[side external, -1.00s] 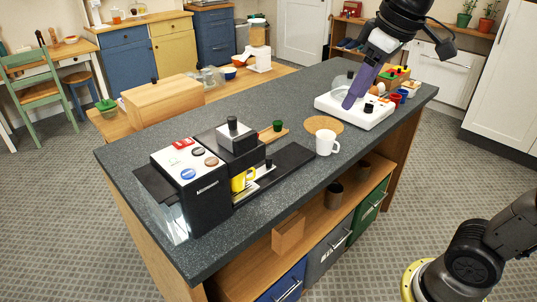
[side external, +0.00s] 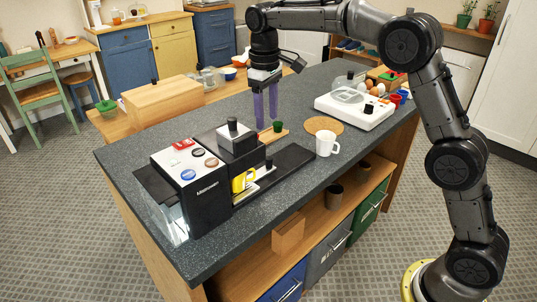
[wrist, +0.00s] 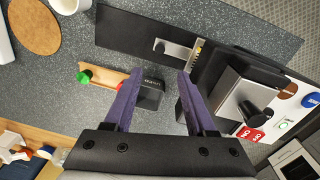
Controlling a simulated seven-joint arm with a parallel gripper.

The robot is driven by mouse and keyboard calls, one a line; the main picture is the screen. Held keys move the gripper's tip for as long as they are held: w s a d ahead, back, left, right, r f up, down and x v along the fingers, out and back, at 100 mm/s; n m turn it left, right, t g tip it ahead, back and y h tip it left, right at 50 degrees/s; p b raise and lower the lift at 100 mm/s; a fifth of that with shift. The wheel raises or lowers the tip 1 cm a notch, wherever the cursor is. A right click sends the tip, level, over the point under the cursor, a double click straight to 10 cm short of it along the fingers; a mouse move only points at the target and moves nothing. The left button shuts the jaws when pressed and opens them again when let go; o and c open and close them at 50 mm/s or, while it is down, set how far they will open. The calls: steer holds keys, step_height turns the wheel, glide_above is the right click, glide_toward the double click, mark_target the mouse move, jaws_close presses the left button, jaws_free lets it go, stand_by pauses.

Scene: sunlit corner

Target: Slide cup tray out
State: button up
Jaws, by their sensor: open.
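The cup tray (side external: 264,173) is a light metal plate with a small black knob (side external: 268,163), on a long black base strip beside the coffee machine (side external: 206,195). A yellow cup (side external: 239,183) stands at its machine end. In the wrist view the tray (wrist: 178,50) and its knob (wrist: 160,45) lie beyond the fingertips; only a yellow sliver shows by the machine. My gripper (side external: 266,122) has long purple fingers, is open and empty, and points down behind the tray, above the counter. In the wrist view my gripper (wrist: 159,78) is apart from the knob.
A wooden strip with a green knob (side external: 278,126) lies close to my fingertips. A white mug (side external: 326,144) stands near the black strip's end, beside a round cork mat (side external: 323,125). A white appliance (side external: 355,110) stands farther right.

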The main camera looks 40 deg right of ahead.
mark_target(269, 158)
steer(key=f, duration=1.2)
steer(key=shift+d+f, duration=0.3)
steer(key=shift+f, duration=0.1)
jaws_close()
steer(key=shift+r, duration=0.1)
stand_by(0.6)
